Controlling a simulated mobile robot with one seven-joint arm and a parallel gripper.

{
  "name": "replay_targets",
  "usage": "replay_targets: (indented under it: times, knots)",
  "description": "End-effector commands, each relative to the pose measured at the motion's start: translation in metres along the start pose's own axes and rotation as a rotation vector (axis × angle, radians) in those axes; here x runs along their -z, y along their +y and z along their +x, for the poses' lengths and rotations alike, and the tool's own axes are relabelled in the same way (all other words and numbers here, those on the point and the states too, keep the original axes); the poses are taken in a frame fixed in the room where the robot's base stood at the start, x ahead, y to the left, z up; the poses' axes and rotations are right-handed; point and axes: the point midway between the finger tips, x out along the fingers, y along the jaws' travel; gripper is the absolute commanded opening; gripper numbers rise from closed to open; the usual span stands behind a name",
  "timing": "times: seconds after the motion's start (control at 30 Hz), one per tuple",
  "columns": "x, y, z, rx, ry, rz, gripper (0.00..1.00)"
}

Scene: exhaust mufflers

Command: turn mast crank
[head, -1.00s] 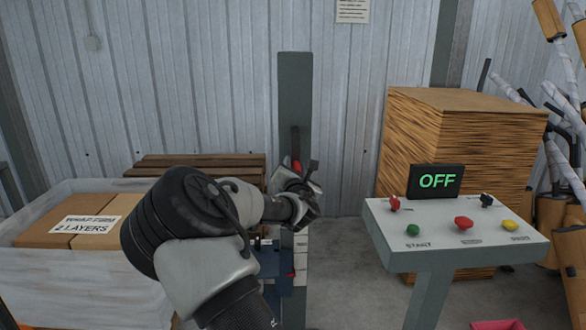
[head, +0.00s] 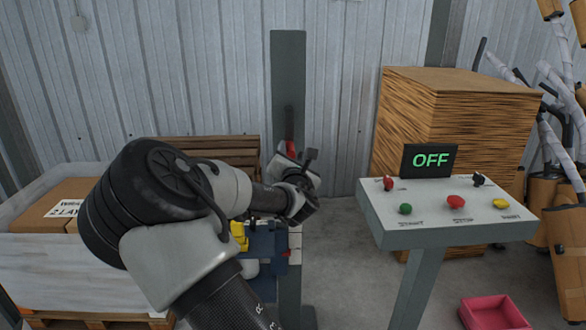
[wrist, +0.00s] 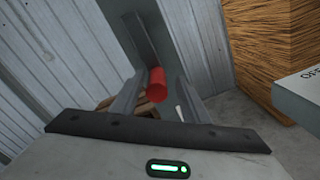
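The mast is a tall grey-green post (head: 288,80) in front of the corrugated wall. The crank's red grip (head: 290,147) shows in the head view just past my gripper (head: 284,156). In the wrist view the red grip (wrist: 156,80) lies between the two fingers of my gripper (wrist: 158,84), near the tips. Gaps show on both sides of it, so the fingers are open and not closed on it. The grey post (wrist: 140,40) rises behind the grip.
A pale crate (head: 50,265) with boxes is at left. A pink bin (head: 495,313) is on the floor.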

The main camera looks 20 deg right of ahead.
Motion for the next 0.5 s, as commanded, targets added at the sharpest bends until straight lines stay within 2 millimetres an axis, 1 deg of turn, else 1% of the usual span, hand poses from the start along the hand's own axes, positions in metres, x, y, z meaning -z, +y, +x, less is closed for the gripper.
replay_targets:
  times: [0.03,0.1,0.3,0.4,0.5]
  knots:
    - [0.000,0.002,-0.014,0.000,0.002,0.002,0.42]
    - [0.000,0.002,-0.031,-0.001,0.003,0.002,0.42]
    - [0.000,0.003,-0.078,-0.002,0.003,0.000,0.42]
    - [-0.001,0.002,-0.096,-0.002,0.002,0.000,0.42]
    - [0.000,0.002,-0.108,-0.004,0.001,0.000,0.42]
